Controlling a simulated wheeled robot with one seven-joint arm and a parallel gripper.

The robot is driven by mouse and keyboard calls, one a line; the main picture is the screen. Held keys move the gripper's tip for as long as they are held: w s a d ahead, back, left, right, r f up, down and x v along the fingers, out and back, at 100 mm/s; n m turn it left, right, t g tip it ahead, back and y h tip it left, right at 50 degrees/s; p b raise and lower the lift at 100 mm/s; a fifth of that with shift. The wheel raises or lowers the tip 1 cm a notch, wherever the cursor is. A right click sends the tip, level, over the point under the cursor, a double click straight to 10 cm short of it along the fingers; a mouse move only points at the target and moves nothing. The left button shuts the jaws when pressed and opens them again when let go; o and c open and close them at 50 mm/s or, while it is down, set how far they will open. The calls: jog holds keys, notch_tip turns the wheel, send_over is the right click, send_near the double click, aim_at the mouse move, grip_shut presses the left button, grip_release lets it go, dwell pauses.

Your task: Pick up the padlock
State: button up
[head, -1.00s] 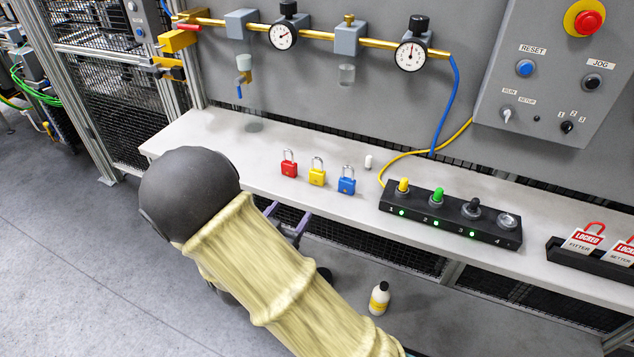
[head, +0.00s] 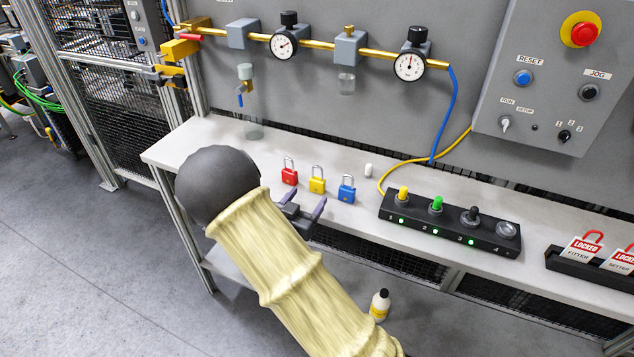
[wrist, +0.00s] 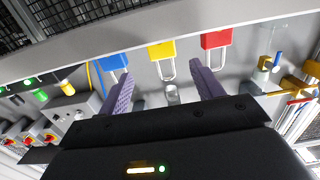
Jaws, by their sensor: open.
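Three padlocks stand upright in a row on the pale bench: a red padlock (head: 289,175), a yellow padlock (head: 317,184) and a blue padlock (head: 347,191). In the wrist view the blue padlock (wrist: 113,62), yellow padlock (wrist: 162,50) and red padlock (wrist: 216,40) appear upside down beyond the fingers. No padlock is seen touching the fingers.
A black block (head: 450,229) with colored knobs and green lights is right of the padlocks. A small white cylinder (head: 368,171) stands behind them. Gauges and a brass pipe (head: 335,52) run along the wall. A rack (head: 590,270) holds red lockout tags at right.

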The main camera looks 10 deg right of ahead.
aim_at(315, 183)
jog(key=x, duration=0.3)
jog(key=shift+w, duration=0.15)
jog(key=shift+d, duration=0.15)
jog(key=p+x, duration=0.1)
jog(key=x, duration=0.4)
jog(key=shift+w+a, duration=0.15)
jog(key=shift+a, duration=0.05)
jog(key=shift+c, duration=0.5)
jog(key=c, duration=1)
